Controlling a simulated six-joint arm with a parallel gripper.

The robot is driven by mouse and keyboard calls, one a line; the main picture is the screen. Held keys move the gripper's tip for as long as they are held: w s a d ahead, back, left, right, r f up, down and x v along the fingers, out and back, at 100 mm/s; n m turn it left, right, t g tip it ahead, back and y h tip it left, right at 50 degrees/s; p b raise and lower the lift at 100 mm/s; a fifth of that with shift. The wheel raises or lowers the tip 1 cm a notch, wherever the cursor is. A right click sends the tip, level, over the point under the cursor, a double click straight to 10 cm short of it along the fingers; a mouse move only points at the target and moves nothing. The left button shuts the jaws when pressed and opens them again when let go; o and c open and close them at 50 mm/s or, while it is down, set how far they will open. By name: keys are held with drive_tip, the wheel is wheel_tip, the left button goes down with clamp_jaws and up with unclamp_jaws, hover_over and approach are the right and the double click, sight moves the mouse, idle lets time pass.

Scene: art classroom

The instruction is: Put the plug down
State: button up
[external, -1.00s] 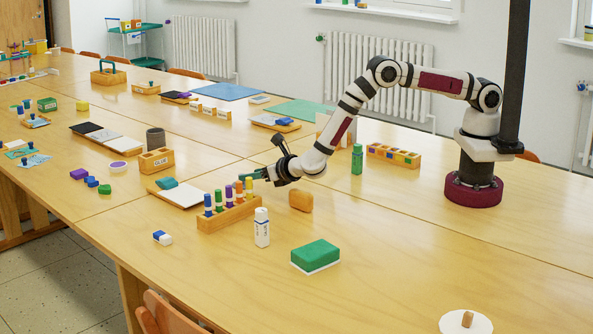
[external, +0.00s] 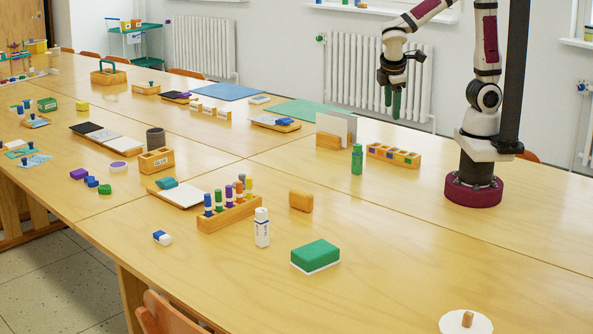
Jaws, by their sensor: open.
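My gripper (external: 392,110) is raised above the far side of the table, in front of the radiator, pointing down. Its green fingers are apart and I see nothing between them. A wooden rack (external: 229,214) stands left of the middle of the table with several coloured, upright plug-like pieces in it, among them a blue one (external: 207,204) and an orange one (external: 239,191). A small wooden peg (external: 467,319) stands on a white disc (external: 452,327) at the bottom right. I cannot tell which of these is the plug. My gripper is far from all of them.
Near the rack are a white bottle (external: 262,228), a wooden block (external: 301,200) and a green sponge-like block (external: 316,253). A green bottle (external: 357,159) and a wooden box (external: 393,155) stand below my gripper. The right front of the table is largely clear.

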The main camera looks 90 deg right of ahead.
drive_tip(key=s+a+m+t+y, duration=0.1)
drive_tip(key=s+a+m+y, duration=0.5)
drive_tip(key=s+a, duration=0.4)
drive_tip(key=shift+s+a+r+m+y, duration=0.25)
drive_tip(key=shift+s+a+m+y, duration=0.15)
drive_tip(key=shift+m, duration=0.5)
